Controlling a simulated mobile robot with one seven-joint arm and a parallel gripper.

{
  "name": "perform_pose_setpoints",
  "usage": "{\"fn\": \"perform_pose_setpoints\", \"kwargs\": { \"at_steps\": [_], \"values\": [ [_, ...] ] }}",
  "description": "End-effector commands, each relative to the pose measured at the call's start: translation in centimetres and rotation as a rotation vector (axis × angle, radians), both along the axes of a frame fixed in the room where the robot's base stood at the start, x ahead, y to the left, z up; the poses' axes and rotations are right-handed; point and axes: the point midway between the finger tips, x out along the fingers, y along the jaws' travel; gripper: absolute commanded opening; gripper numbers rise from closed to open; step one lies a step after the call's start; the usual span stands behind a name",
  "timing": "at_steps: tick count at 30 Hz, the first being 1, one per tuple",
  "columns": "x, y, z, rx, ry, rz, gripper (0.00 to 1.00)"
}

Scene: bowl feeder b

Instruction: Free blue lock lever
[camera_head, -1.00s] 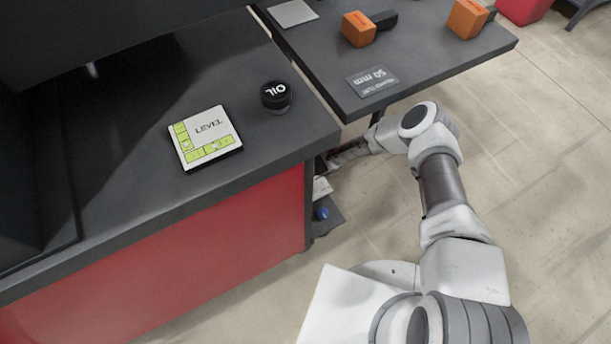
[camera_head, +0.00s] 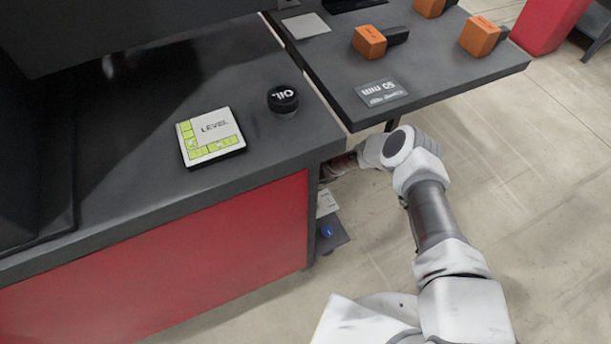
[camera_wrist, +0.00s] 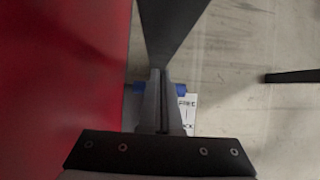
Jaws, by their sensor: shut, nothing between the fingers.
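The blue lock lever (camera_wrist: 178,88) is partly hidden behind my gripper in the wrist view, with blue showing on both sides of the fingers. A white label (camera_wrist: 188,112) with "FREE" and part of a second word lies just beside and below it. My gripper (camera_wrist: 160,74) is shut and empty, its fingers in front of the lever; I cannot tell whether they touch it. In the head view, my gripper is hidden at the bench's side. A small blue round part (camera_head: 327,231) and a white plate (camera_head: 326,203) show low beside the bench there.
A red panel (camera_wrist: 60,80) stands close on the left of my gripper. A dark post (camera_wrist: 170,30) rises just beyond the fingertips. Above are the dark bench top (camera_head: 110,190) with a level (camera_head: 210,137) and oil cap (camera_head: 283,100), and a side table (camera_head: 450,85). Open floor lies right.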

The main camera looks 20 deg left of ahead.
Motion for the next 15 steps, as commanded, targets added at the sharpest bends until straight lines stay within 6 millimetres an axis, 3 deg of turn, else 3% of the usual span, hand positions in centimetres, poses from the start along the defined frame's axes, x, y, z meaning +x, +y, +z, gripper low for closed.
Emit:
{"fn": "perform_pose_setpoints", "kwargs": {
  "at_steps": [8,15],
  "values": [
    [-0.1,-0.1,0.3,0.0,0.002,0.0,0.0],
    [-1.0,-1.3,3.3,0.001,0.003,-0.004,0.0]
  ]
}}
